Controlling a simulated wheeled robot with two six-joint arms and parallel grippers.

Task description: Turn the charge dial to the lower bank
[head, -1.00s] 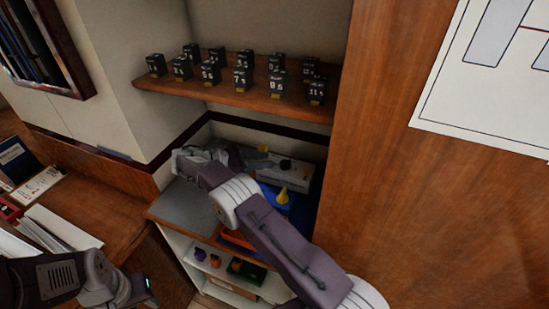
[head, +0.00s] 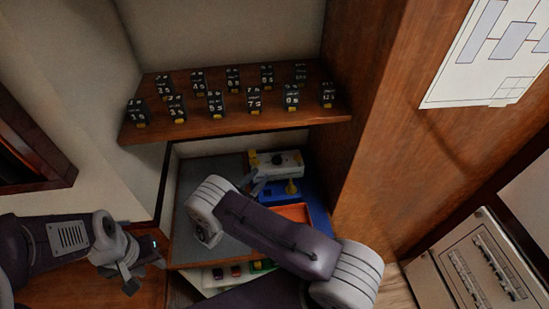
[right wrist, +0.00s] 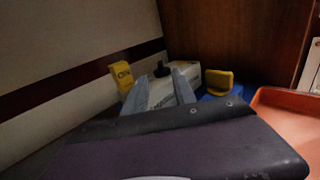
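The charge dial looks to be the black knob on a pale box (head: 289,170) at the back of the lower shelf bay. The right wrist view shows the black knob (right wrist: 162,69) on top of the pale box (right wrist: 160,92), beyond my fingertips. My right gripper (head: 257,186) is at the box's left front. Its two grey fingers (right wrist: 160,78) are apart, with nothing seen held between them. I cannot tell whether they touch the box. The dial's markings are too small to read. My left gripper (head: 140,272) hangs at the lower left, away from the dial; its finger gap is unclear.
Numbered black breaker blocks (head: 215,104) stand in two rows on the wooden shelf (head: 230,124) above. A blue tray (head: 315,205) with a yellow piece (head: 291,188) and an orange tray (head: 296,213) lie beside my right arm. A tall wood panel (head: 375,130) bounds the right side.

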